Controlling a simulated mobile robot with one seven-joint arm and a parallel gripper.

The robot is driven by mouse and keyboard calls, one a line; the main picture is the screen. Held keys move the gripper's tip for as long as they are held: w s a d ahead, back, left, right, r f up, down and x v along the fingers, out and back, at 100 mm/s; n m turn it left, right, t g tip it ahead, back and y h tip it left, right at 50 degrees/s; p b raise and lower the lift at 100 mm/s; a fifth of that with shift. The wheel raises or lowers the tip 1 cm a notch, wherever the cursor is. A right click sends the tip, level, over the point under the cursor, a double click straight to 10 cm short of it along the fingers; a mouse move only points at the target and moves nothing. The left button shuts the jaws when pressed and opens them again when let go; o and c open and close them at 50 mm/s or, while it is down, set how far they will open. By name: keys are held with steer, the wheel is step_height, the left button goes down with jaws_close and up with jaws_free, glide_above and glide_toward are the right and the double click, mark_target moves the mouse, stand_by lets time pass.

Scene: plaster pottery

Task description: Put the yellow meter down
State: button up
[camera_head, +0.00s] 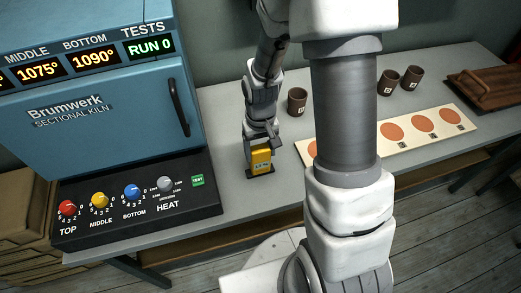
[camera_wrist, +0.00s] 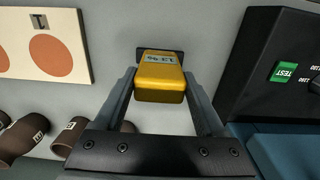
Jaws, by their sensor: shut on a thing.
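The yellow meter (camera_head: 261,161) is upright at the grey table's front part, just right of the kiln's control panel. It has a small display whose reading is roughly "13 %" in the wrist view (camera_wrist: 160,84). My gripper (camera_head: 259,148) is shut on the meter from above, with one finger on each side in the wrist view (camera_wrist: 160,97). A dark flat piece (camera_wrist: 160,52) shows at the meter's far end. I cannot tell whether the meter's underside touches the table (camera_head: 228,120).
The blue kiln (camera_head: 100,120) and its black panel with knobs (camera_head: 130,200) stand left. A brown cup (camera_head: 297,101) stands behind my gripper. Bare table surrounds the meter.

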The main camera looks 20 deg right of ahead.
steer(key=shift+f, duration=0.25)
steer(key=o, duration=1.2)
steer(key=shift+r, duration=0.1)
steer(key=shift+c, duration=0.2)
step_height(320, 180, up, 13)
steer(key=p, duration=0.1)
steer(key=s+r+t, duration=0.5)
steer(key=s+r, duration=0.8)
steer(key=r, duration=0.2)
steer(key=shift+s+r+t, duration=0.15)
steer(key=shift+r+t, duration=0.15)
